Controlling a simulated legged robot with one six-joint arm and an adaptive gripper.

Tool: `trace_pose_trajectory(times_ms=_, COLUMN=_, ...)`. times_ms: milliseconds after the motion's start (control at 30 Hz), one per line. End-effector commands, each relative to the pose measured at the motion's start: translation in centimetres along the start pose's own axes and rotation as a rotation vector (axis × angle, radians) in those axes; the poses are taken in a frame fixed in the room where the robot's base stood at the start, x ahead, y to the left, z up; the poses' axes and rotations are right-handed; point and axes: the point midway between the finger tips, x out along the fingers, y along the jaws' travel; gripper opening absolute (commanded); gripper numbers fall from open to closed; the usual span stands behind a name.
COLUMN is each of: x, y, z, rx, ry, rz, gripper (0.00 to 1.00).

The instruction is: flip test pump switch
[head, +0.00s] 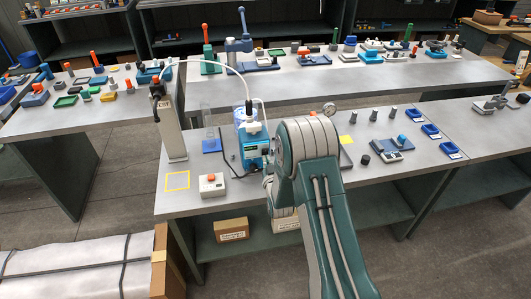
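The dosing pump (255,148), a blue and white unit with a blue-tinted vessel on top, stands on the front grey bench. A white tube arches from it to a grey post on the left. My arm reaches over the bench edge just right of the pump and covers part of its right side. My gripper (268,180) shows only as a small dark part at the pump's lower front, mostly hidden by my arm. I cannot make out its fingers, any contact or the pump switch.
A white box with an orange button (212,185) sits left of the pump, near a yellow square outline (178,181). The grey post (171,125) stands behind that outline. Blue trays (430,131) and small dark knobs lie to the right.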

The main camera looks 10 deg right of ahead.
Motion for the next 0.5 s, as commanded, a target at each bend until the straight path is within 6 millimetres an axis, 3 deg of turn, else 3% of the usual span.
trace_pose_trajectory(times_ms=500, x=-4.5, y=0.0, z=0.0, rx=0.0, ry=-0.002, rz=0.0, gripper=0.0)
